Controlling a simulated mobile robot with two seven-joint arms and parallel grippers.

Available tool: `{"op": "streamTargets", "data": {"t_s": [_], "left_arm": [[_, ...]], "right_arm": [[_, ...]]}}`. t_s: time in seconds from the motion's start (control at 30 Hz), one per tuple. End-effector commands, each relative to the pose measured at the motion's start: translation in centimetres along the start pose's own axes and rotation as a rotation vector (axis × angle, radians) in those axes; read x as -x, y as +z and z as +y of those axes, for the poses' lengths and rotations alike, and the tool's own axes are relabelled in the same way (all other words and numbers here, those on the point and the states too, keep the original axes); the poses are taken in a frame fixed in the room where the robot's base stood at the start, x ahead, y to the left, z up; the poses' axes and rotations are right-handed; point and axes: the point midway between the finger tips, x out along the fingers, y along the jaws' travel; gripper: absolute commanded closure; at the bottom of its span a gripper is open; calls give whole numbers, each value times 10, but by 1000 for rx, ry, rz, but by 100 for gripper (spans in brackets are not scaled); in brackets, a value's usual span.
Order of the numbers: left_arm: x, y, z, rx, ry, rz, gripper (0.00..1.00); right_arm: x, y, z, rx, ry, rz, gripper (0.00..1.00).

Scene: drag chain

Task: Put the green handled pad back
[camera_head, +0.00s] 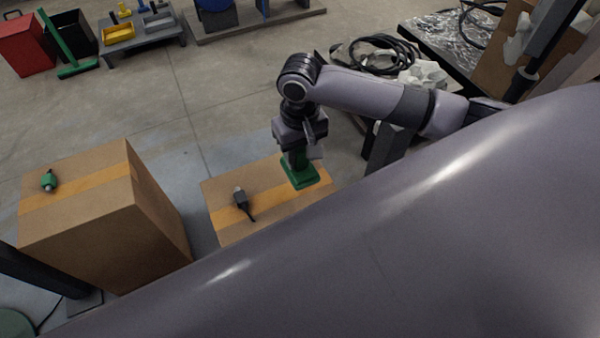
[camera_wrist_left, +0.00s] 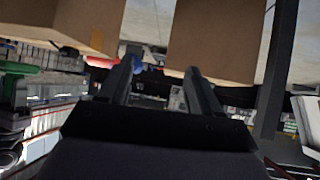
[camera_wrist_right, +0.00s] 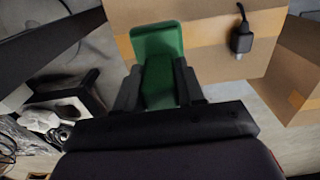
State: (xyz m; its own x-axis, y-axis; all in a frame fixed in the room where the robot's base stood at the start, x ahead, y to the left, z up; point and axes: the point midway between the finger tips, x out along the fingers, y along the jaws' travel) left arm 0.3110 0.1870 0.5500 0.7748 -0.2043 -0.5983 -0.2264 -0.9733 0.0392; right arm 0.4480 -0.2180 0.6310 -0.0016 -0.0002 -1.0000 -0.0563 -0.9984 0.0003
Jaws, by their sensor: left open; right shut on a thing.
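The green handled pad (camera_head: 300,174) is at the right end of the middle cardboard box (camera_head: 228,190) in the head view. My right gripper (camera_head: 297,150) is above it, shut on its handle. In the right wrist view the green pad (camera_wrist_right: 157,42) shows between the two fingers, its flat part over or on the box top (camera_wrist_right: 215,60); whether it touches cannot be told. My left gripper (camera_wrist_left: 163,75) is open and empty in the left wrist view, with boxes beyond it. It is not clearly seen in the head view.
A dark connector with a short cable (camera_head: 241,198) lies on the middle box, left of the pad. A larger box (camera_head: 100,230) at left carries a green-and-grey piece (camera_head: 49,181). Black cables (camera_head: 385,52) lie behind my right arm. A large grey surface covers the lower right.

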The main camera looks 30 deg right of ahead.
Motion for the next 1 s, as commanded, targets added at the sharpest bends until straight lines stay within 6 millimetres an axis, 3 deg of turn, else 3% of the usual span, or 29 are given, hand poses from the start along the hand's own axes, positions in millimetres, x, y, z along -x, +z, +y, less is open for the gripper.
{"op": "streamTargets", "data": {"t_s": [0.13, 0.4, 0.7, 0.73, 0.77, 0.8, 1.0], "left_arm": [[-1, -8, 4, -4, 9, 25, 36], [-8, -17, 13, -20, 28, 61, 36], [-5, -25, 17, -22, 34, 72, 36], [-5, -24, 17, -22, 34, 72, 36], [-5, -24, 17, -22, 34, 72, 36], [-5, -24, 16, -22, 34, 71, 36], [-6, -22, 16, -22, 33, 67, 36]], "right_arm": [[-13, 0, 0, 1, 0, 0, 98], [-57, 0, 0, 0, -1, 0, 98], [-61, 0, 0, 0, -1, 2, 98], [-61, 0, 0, 0, 0, 1, 52], [-61, 0, 0, 0, 0, 1, 42], [-61, 0, 0, 0, 0, 1, 36], [-61, 0, 0, 0, 0, 1, 36]]}}
